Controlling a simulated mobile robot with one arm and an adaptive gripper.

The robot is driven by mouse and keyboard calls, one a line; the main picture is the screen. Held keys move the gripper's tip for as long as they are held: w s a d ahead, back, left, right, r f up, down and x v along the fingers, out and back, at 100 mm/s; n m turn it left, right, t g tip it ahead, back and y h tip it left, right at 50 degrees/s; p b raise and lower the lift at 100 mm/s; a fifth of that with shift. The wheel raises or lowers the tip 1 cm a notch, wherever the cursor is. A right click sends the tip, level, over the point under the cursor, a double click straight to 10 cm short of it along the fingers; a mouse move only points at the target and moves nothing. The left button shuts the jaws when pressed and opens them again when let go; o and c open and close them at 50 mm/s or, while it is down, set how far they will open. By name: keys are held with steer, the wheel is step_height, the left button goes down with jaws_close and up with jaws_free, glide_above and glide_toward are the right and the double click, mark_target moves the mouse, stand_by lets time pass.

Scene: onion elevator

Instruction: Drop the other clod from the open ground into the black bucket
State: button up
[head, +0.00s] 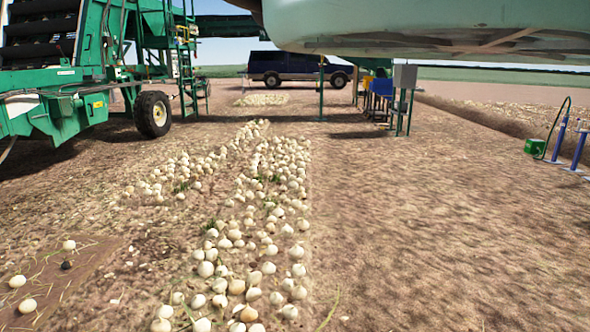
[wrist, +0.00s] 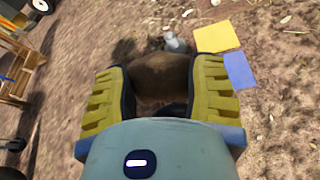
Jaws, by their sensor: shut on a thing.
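In the wrist view my gripper (wrist: 160,84) has its two yellow ribbed fingers closed on a brown clod (wrist: 162,70). The clod sits between the finger pads, with bare soil in view beyond it. Its lower side is partly hidden by the gripper. My gripper's fingers do not show in the head view. I cannot make out the black bucket for certain in either view.
A yellow sheet (wrist: 217,37), a blue sheet (wrist: 239,70) and a small grey object (wrist: 174,42) lie beyond the clod. Onion rows (head: 270,200) run ahead, with a green machine (head: 75,95) left and a dark van (head: 300,68) behind. Open soil (head: 430,220) lies right.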

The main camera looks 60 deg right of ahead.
steer(key=s+a+f+n+g+y+b, duration=0.1)
steer(key=f+b, duration=0.7)
steer(key=f, duration=0.2)
steer(key=s+a+f+n+g+y+b, duration=0.1)
steer(key=s+a+f+b, duration=0.1)
steer(key=f+b, duration=0.7)
steer(key=s+a+f+n+g+y+b, duration=0.1)
steer(key=s+a+f+b, duration=0.1)
steer(key=f+b, duration=0.6)
step_height(320, 180, down, 5)
steer(key=shift+s+r+b, duration=0.1)
steer(key=shift+s+b, duration=0.15)
steer(key=shift+b, duration=0.15)
steer(key=o, duration=1.2)
